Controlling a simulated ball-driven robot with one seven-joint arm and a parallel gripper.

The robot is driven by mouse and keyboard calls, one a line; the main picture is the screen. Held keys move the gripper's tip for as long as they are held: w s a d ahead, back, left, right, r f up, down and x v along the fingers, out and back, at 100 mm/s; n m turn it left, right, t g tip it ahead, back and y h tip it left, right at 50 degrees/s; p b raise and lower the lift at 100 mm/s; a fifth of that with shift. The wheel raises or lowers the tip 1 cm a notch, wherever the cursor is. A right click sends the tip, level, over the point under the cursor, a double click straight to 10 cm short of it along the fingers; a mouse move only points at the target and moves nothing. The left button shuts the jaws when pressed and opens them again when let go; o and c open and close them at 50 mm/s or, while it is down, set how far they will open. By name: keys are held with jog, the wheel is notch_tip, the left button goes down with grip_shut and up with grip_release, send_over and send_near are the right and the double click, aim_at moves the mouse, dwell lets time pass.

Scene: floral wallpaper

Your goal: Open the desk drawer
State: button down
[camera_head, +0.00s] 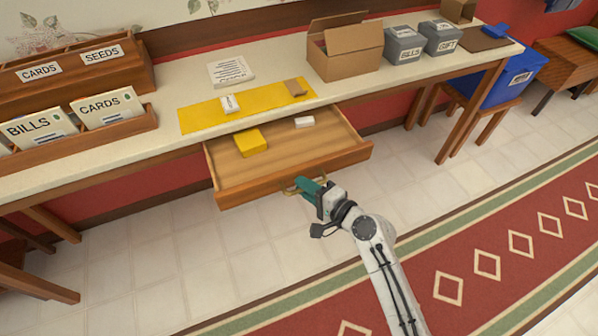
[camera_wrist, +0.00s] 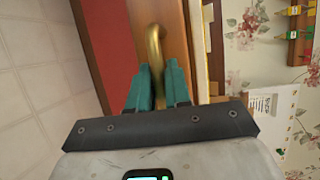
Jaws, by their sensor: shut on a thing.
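The wooden desk drawer (camera_head: 235,181) is pulled out from under the cream-topped desk (camera_head: 185,90). Its inside shows a yellow block (camera_head: 250,142) and a small white item (camera_head: 304,121). A brass handle (camera_head: 290,190) is on the drawer's front; it also shows in the wrist view (camera_wrist: 155,45). My gripper (camera_head: 309,188) is at the handle, with its teal fingers (camera_wrist: 158,85) shut on it. The fingers cover part of the handle.
A yellow mat (camera_head: 205,117) with small items lies on the desktop above the drawer. A cardboard box (camera_head: 345,62), grey bins (camera_head: 404,45) and wooden card racks (camera_head: 100,133) stand on the desk. The tiled floor (camera_head: 180,255) in front is clear; a red patterned rug (camera_head: 430,285) lies nearer.

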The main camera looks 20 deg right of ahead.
jog(key=shift+s+f, duration=0.1)
jog(key=shift+s, duration=1.35)
jog(key=c, duration=1.4)
grip_release()
jog(key=v, duration=1)
jog(key=shift+s+d+r+b, duration=0.2)
jog(key=shift+s+b, duration=0.1)
jog(key=shift+b, duration=0.05)
